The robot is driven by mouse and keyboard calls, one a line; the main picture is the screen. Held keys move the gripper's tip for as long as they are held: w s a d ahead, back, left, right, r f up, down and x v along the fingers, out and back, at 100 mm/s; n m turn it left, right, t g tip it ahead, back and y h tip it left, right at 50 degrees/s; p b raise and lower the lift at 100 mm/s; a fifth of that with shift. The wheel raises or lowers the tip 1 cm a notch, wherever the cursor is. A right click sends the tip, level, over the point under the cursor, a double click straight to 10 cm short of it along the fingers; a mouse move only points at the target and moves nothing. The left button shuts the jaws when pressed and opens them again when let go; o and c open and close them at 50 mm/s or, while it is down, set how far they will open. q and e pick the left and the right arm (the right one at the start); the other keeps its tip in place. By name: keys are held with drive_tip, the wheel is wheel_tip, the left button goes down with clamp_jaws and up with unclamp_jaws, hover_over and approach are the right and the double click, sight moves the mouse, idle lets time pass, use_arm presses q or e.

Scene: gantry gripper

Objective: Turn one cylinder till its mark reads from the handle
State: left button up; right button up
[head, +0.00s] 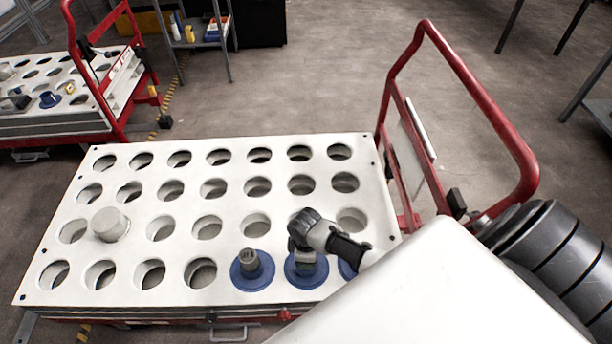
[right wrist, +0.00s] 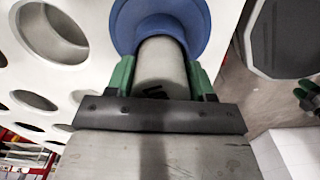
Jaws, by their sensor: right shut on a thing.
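My right gripper (head: 303,250) is shut on the grey neck of a blue-flanged cylinder (head: 318,274) in the front row of the white holed tray (head: 228,249). In the right wrist view the green finger pads of the gripper (right wrist: 158,82) sit on both sides of the grey neck (right wrist: 163,60). A dark mark (right wrist: 156,92) shows on the neck, facing the wrist camera. A second blue-flanged cylinder (head: 250,264) stands just left of it. A third blue flange (head: 346,270) is partly hidden behind my arm. The red handle (head: 478,92) rises at the tray's right end. My left gripper is not in view.
A plain whitish cylinder (head: 110,224) sits in a hole at the tray's left. Most other holes are empty. A second red cart (head: 110,120) with a similar tray stands at the back left, near a grey shelf (head: 200,35). Open floor lies behind the tray.

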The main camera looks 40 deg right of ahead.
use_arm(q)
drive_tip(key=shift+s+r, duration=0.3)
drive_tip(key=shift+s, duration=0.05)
use_arm(e)
drive_tip(key=shift+m, duration=0.5)
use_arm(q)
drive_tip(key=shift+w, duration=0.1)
use_arm(e)
drive_tip(key=shift+r+m+p, duration=0.2)
drive_tip(key=shift+m+p, duration=0.3)
drive_tip(key=shift+p, duration=0.2)
drive_tip(key=shift+w+m+p, duration=0.1)
drive_tip(key=shift+m+p, duration=0.3)
drive_tip(key=shift+m, duration=0.3)
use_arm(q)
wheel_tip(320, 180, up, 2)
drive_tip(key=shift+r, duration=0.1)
use_arm(e)
drive_tip(key=shift+f+m, duration=0.15)
drive_tip(key=shift+m, duration=0.15)
